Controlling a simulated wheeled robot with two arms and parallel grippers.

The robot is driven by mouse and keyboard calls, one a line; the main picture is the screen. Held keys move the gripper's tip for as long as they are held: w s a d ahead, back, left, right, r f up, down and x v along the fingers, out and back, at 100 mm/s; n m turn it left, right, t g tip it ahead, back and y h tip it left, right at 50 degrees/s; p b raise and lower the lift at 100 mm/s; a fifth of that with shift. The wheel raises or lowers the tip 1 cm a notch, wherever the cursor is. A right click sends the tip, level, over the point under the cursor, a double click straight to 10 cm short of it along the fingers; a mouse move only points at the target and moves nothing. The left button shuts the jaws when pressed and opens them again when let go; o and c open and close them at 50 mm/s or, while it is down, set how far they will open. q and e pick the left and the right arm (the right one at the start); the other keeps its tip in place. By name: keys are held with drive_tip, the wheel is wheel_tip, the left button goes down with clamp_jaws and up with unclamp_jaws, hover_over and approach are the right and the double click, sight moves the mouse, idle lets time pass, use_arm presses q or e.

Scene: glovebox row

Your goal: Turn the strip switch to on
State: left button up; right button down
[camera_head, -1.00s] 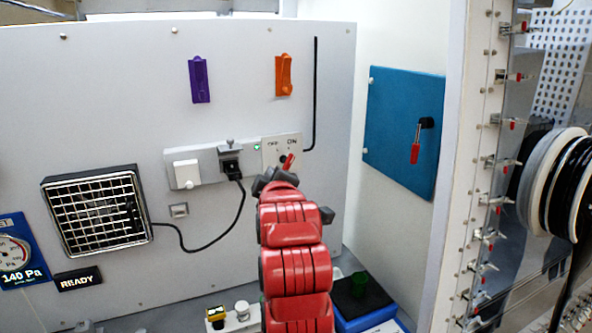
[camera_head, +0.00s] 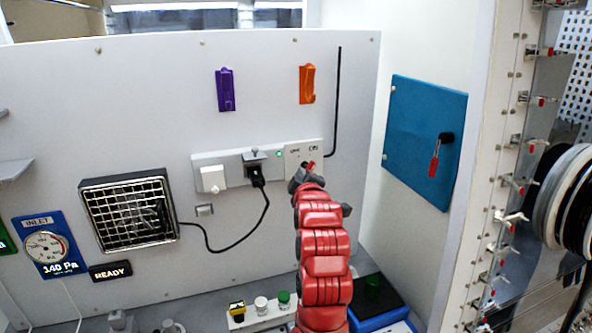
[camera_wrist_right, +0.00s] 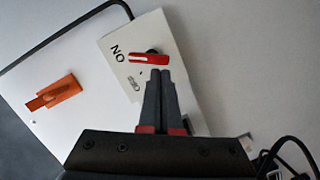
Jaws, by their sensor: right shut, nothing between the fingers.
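The strip switch is a red lever (camera_head: 311,166) on a white plate (camera_head: 291,164) marked OFF at left and ON at right, at the right end of a wall power strip (camera_head: 228,161). In the wrist view the red lever (camera_wrist_right: 149,58) lies across the plate (camera_wrist_right: 178,55), one end near the ON mark; a dark knob shows beside it. My right gripper (camera_head: 306,178) is at the plate, just below the lever. In the wrist view its fingers (camera_wrist_right: 158,74) are together and empty, tips close to the lever; contact is unclear. My left gripper is out of view.
A green light (camera_head: 279,154) shows on the strip. A black plug (camera_head: 256,177) with a hanging cable and a white plug (camera_head: 213,179) sit left of the plate. An orange holder (camera_head: 307,84) is above. A blue panel (camera_head: 425,140) stands right.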

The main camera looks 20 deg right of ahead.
drive_tip(key=shift+a, duration=0.1)
drive_tip(key=shift+f, duration=0.1)
drive_tip(key=shift+d+f+n+t+h+b, duration=0.15)
drive_tip(key=shift+d+f+n+t+b, duration=0.1)
drive_tip(key=shift+n+b, duration=0.7)
drive_tip(key=shift+d+f+n+t+h+b, duration=0.15)
drive_tip(key=shift+f+n+h+b, duration=0.05)
drive_tip(key=shift+n+b, duration=0.7)
drive_tip(key=shift+d+f+n+t+h+b, duration=0.15)
drive_tip(key=shift+d+f+n+t+b, duration=0.1)
drive_tip(key=shift+n+b, duration=0.7)
